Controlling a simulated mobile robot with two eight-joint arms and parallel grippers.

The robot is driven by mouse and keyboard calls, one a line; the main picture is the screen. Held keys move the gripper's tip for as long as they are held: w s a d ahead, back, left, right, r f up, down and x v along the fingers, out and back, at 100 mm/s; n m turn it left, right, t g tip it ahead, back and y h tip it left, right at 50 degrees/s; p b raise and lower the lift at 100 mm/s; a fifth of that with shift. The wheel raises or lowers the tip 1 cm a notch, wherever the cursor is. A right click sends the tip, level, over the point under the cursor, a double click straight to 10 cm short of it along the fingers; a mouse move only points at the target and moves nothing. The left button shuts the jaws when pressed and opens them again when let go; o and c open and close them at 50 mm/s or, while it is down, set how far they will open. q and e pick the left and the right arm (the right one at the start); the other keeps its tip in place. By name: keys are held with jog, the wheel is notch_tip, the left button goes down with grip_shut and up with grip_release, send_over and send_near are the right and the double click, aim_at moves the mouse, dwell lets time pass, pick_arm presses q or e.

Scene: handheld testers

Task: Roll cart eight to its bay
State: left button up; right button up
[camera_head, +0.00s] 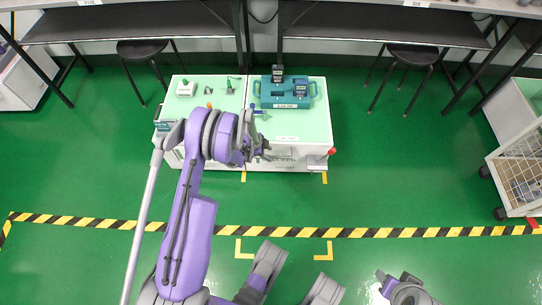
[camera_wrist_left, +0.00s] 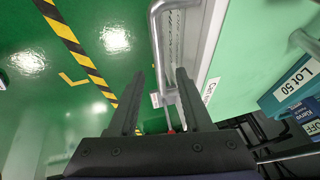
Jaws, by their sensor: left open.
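The cart (camera_head: 290,118) has a pale green top and white sides and stands in front of the benches. A silver handle bar (camera_wrist_left: 157,50) runs along its side in the left wrist view, beside a printed label (camera_wrist_left: 209,91) that I cannot read fully. My left gripper (camera_head: 264,150) is at the cart's near side. In the left wrist view the gripper (camera_wrist_left: 158,85) is open, with the handle's lower end showing between its fingers. I cannot tell whether they touch it. Yellow corner marks (camera_head: 325,254) lie on the floor nearer me.
A teal tray (camera_head: 285,101) with dark handheld devices rests on the cart top. A black-yellow floor stripe (camera_head: 350,232) crosses in front. Black stools (camera_head: 411,56) stand under the benches (camera_head: 390,25). A wheeled cart (camera_head: 518,175) stands right; green floor between is clear.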

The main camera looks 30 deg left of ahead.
aim_at(271, 157)
pick_arm(q)
jog(key=shift+b+x, duration=0.3)
jog(key=shift+x, duration=1.3)
jog(key=shift+c, duration=0.2)
grip_shut()
